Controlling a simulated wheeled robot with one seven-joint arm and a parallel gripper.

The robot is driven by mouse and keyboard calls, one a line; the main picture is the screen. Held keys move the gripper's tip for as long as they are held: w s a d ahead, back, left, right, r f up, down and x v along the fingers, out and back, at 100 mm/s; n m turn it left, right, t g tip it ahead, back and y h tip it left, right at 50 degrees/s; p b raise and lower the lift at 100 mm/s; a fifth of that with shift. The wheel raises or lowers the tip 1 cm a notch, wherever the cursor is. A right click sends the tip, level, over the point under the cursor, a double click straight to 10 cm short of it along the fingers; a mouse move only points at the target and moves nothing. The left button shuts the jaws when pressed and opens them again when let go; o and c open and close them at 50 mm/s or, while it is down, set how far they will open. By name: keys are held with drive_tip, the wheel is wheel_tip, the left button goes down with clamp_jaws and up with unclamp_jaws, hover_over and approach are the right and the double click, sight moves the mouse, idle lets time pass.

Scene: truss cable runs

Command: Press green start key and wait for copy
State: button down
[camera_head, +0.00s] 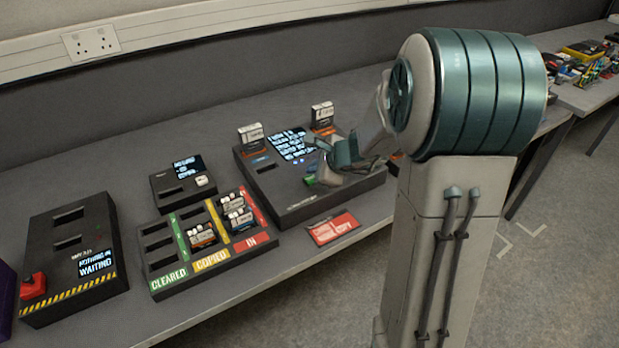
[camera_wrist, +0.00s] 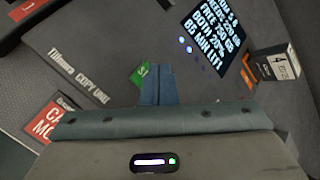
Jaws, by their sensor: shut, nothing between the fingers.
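The copy unit (camera_head: 270,200) is a dark box on the bench with a lit text screen (camera_head: 290,145). Two labelled drives stand in it, one at the left (camera_head: 251,137) and one at the right (camera_head: 322,116). The green start key (camera_wrist: 145,73) shows beside my fingertips in the wrist view, partly hidden by them; its green edge also shows in the head view (camera_head: 310,181). My gripper (camera_wrist: 158,70) is shut and empty, its tips over or against the key; I cannot tell if they touch. The wrist view shows the screen (camera_wrist: 215,35) with white text and two blue lights (camera_wrist: 185,45).
A tray (camera_head: 160,287) marked CLEARED, COPIED and IN holds several drives. A small box with a screen (camera_head: 182,185) and a box reading NOTHING IS WAITING (camera_head: 70,255) stand left. A red card (camera_head: 333,228) lies before the copy unit. Clutter covers the far-right bench.

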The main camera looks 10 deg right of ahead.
drive_tip(key=shift+r+p, duration=2.1)
drive_tip(key=shift+r, duration=0.45)
drive_tip(key=shift+f, duration=0.1)
drive_tip(key=s+a+r+n+g, duration=0.2)
drive_tip(key=s+a+r+n, duration=0.25)
drive_tip(key=s+n, duration=0.25)
drive_tip(key=s+d+n+g+h, duration=0.1)
drive_tip(key=s+n+h, duration=0.1)
drive_tip(key=s+n, duration=0.5)
drive_tip(key=s+d+r+n+g+h, duration=0.1)
drive_tip(key=s+n, duration=0.5)
drive_tip(key=s, duration=0.6)
drive_tip(key=shift+s+d+n+g+h, duration=0.25)
drive_tip(key=shift+d+n+g+h, duration=0.15)
drive_tip(key=shift+d+g+h, duration=0.3)
